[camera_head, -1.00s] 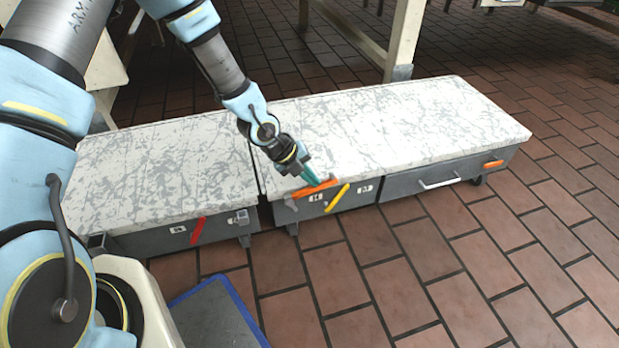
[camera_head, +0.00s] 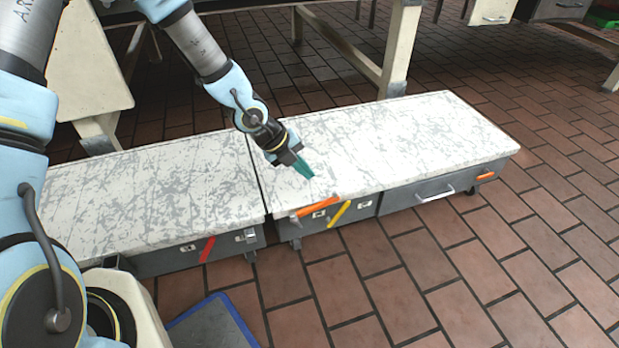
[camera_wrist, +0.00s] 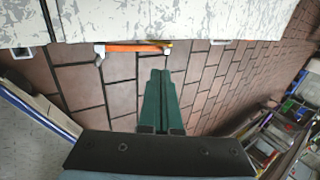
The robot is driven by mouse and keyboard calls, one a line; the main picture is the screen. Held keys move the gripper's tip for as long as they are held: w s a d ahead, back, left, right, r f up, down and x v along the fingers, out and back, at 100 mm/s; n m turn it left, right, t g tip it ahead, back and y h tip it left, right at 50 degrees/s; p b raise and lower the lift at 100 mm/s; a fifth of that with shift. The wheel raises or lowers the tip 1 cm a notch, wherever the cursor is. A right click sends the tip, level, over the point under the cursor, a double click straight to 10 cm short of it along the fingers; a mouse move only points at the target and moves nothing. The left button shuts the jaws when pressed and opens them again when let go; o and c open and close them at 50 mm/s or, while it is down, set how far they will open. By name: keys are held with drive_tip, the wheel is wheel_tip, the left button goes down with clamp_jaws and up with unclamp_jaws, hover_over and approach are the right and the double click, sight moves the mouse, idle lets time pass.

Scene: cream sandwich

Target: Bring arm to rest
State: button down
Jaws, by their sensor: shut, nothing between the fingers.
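My gripper (camera_head: 303,168) is shut and empty, with its green fingers pressed together. In the head view it shows over the front part of the low mottled white bench top (camera_head: 390,135), just above and behind an orange handle (camera_head: 317,207) on the bench's front edge. In the wrist view the shut green fingers (camera_wrist: 158,78) point toward the bench's edge, with the orange handle (camera_wrist: 130,47) ahead of them. My arm reaches down from the upper left.
Below the bench top are grey drawers with a red strip (camera_head: 208,248), a yellow strip (camera_head: 340,213) and a metal handle (camera_head: 434,194). A blue-edged grey panel (camera_head: 212,325) lies low in front. The brick floor (camera_head: 480,270) at the right is open. Pale table legs (camera_head: 400,50) stand behind.

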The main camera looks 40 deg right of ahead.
drive_tip(key=w+a+r+n+t+y, duration=0.1)
drive_tip(key=w+a+r+n, duration=0.4)
drive_tip(key=a, duration=0.3)
drive_tip(key=w+a+r+n+t+y, duration=0.25)
drive_tip(key=w+a+n, duration=0.25)
drive_tip(key=a+n, duration=0.35)
drive_tip(key=w+a+r+n+t+y, duration=0.1)
drive_tip(key=w+a+r+n, duration=0.4)
drive_tip(key=a, duration=0.3)
drive_tip(key=s+a+r+n+y, duration=0.1)
drive_tip(key=s+a+r+n, duration=0.25)
drive_tip(key=a+n, duration=0.6)
drive_tip(key=s+a+r+n, duration=0.2)
drive_tip(key=a+r+n, duration=0.3)
drive_tip(key=a+n, duration=0.5)
wheel_tip(320, 180, up, 28)
drive_tip(key=d+n+p, duration=0.1)
drive_tip(key=p, duration=2.8)
drive_tip(key=shift+s+d+g, duration=0.15)
drive_tip(key=shift+d+g, duration=0.05)
drive_tip(key=shift+g, duration=0.15)
drive_tip(key=shift+f, duration=0.1)
